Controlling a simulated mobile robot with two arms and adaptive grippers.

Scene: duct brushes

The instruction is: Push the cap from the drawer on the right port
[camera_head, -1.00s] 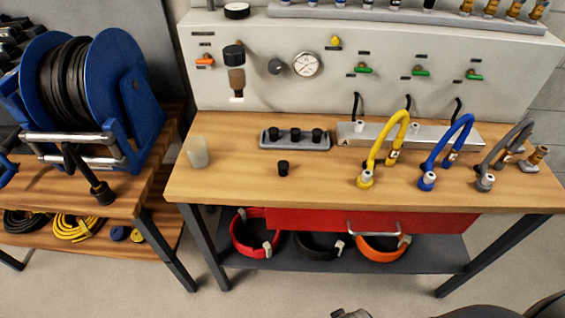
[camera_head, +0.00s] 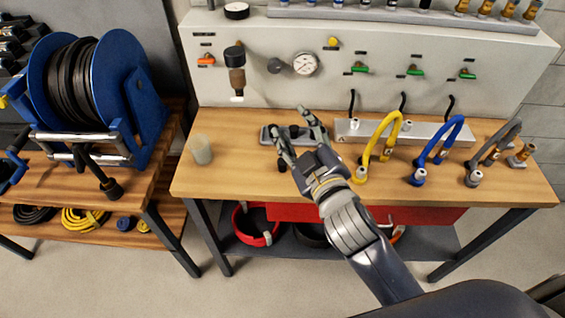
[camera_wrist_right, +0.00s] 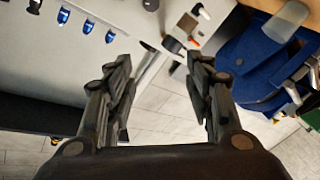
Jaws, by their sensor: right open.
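A small black cap (camera_head: 282,164) stands alone on the wooden bench, partly hidden by my right gripper (camera_head: 291,126). More black caps sit in a grey holder (camera_head: 266,136) behind it, largely covered by the fingers. My right gripper is open above the bench near the cap and holder; its two fingers show apart and empty in the wrist view (camera_wrist_right: 155,75). The red drawer (camera_head: 290,213) is under the bench top, partly behind my arm. A metal bracket (camera_head: 368,131) with pale ports stands at the back. My left gripper is out of view.
Yellow (camera_head: 367,150), blue (camera_head: 437,148) and grey (camera_head: 494,146) hoses arch over the right of the bench. A translucent cup (camera_head: 201,149) stands at the left. A panel with a gauge (camera_head: 305,64) rises behind. A blue hose reel (camera_head: 129,75) stands on the left table.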

